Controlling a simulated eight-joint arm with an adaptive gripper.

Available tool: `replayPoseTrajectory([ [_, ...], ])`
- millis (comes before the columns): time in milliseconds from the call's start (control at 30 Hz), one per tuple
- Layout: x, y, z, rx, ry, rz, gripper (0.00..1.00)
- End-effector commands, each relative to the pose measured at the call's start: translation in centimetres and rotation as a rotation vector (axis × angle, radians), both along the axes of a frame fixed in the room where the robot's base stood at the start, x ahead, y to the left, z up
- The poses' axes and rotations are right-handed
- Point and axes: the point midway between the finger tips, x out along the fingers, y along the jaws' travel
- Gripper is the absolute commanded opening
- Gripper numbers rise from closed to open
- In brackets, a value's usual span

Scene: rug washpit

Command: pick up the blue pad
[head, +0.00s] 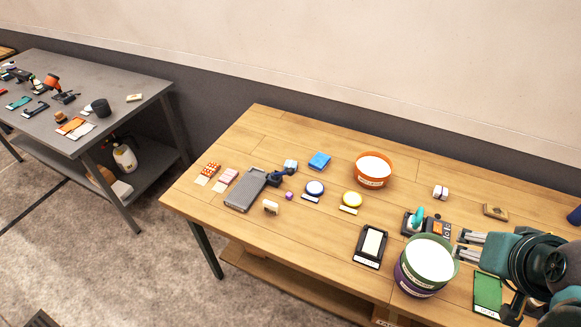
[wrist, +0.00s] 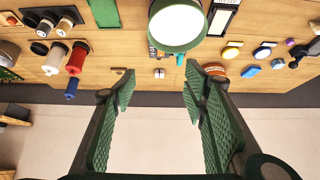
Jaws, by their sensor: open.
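In the wrist view the blue pad (wrist: 250,71) is small, toward the upper right. My gripper (head: 463,246) is at the right of the table, beside the stacked tubs and well to the right of the blue pad. In the wrist view my gripper (wrist: 160,92) is open, with nothing between its fingers.
An orange bowl (head: 372,181) stands between the blue pad and my gripper's side. Stacked green and purple tubs (head: 424,287) stand close to my gripper.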

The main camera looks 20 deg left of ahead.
Motion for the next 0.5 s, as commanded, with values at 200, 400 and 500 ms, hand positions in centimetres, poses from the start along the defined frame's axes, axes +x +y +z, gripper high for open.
replayPoseTrajectory([
  [200,0.0,0.0,0.0,0.0,0.001,0.002,0.44],
  [400,0.8,0.5,0.5,-0.009,0.009,0.024,0.44],
  [500,1.6,0.9,1.0,-0.018,0.018,0.047,0.44],
])
